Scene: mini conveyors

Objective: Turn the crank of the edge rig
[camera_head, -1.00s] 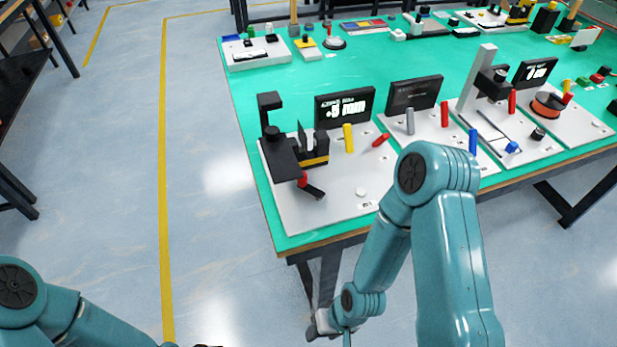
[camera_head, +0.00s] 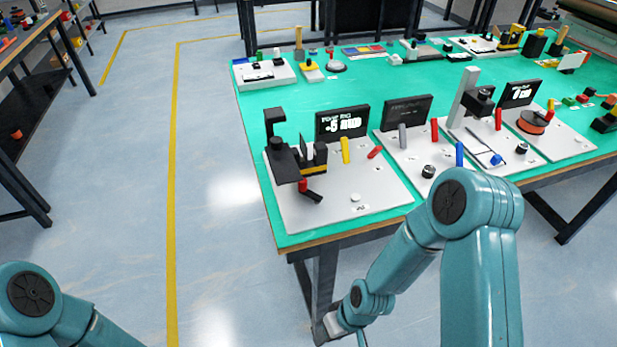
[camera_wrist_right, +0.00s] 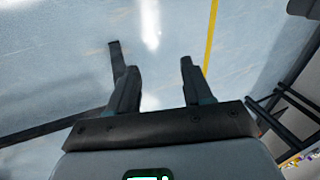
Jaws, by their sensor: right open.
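A rig on a white plate (camera_head: 340,207) stands at the near left corner of the green table. It has a dark bracket, a black and yellow block (camera_head: 318,159), a small display (camera_head: 342,122), and yellow and red pegs. A crank (camera_head: 307,189) with a red part and a black arm sits at the plate's front left. My right arm hangs in front of the table, its end low beside the table leg. In the right wrist view, my right gripper (camera_wrist_right: 150,58) is open and empty, over the floor. My left gripper is outside the frame; only its arm shows at lower left.
More rigs with displays (camera_head: 407,111) stand to the right along the near edge of the table. Small devices (camera_head: 264,74) line its far side. A dark table leg (camera_head: 323,280) stands close to my right arm. The floor left of the table is open, with a yellow line (camera_head: 172,200).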

